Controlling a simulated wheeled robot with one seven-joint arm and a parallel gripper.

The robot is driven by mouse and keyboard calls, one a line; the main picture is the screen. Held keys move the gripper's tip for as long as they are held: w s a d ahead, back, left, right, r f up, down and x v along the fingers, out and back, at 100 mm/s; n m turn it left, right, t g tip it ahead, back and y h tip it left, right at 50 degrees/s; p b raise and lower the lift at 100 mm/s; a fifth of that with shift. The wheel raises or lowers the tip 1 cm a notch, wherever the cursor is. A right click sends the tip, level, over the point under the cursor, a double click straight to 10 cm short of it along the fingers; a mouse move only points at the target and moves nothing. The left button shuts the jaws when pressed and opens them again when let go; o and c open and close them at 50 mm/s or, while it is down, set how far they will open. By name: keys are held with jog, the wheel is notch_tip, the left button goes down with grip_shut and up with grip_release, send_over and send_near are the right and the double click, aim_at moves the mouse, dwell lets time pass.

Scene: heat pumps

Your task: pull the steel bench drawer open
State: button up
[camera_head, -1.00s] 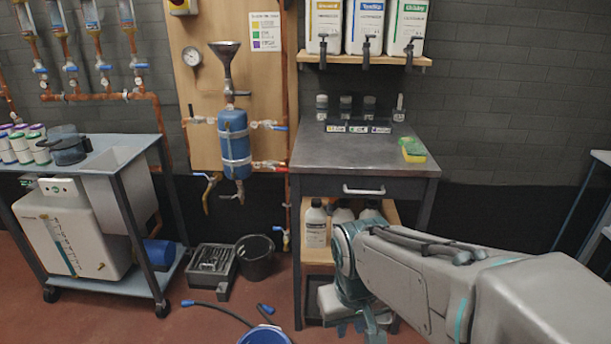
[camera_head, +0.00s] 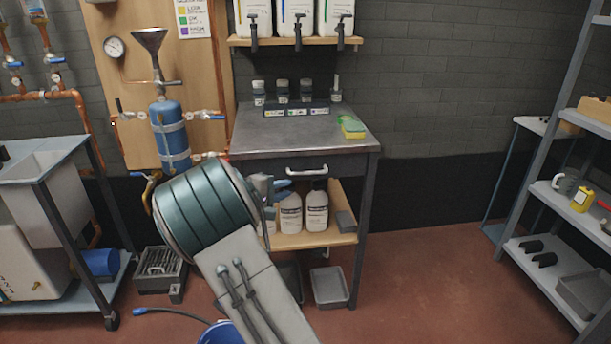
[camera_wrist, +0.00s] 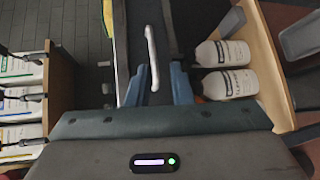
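The steel bench (camera_head: 300,128) has a dark drawer (camera_head: 340,165) under its grey top, with a pale bar handle (camera_head: 307,171). The drawer front looks flush with the bench frame. My gripper (camera_head: 284,191) is in front of the bench, just below and left of the handle in the head view. In the wrist view my gripper (camera_wrist: 158,78) is open, with two blue fingers apart. The handle (camera_wrist: 151,50) appears in the gap between them, closer to the left finger. I cannot tell whether it is touched.
White bottles (camera_head: 317,207) stand on the wooden shelf (camera_head: 335,232) below the drawer. A yellow-green sponge (camera_head: 352,128) and small jars (camera_head: 282,92) are on the bench top. A metal shelf rack (camera_head: 560,240) stands at right. The floor between is clear.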

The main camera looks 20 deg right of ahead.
aim_at(306, 173)
jog(key=shift+n+t, duration=0.4)
jog(key=shift+t, duration=0.1)
jog(key=x, duration=0.4)
jog(key=w+x, duration=0.1)
jog(key=x, duration=0.4)
jog(key=w+a+b+x, duration=0.1)
jog(key=x, duration=0.3)
jog(key=shift+w+d+r, duration=0.2)
jog(key=shift+w+d, duration=0.05)
jog(key=shift+d, duration=0.1)
grip_shut()
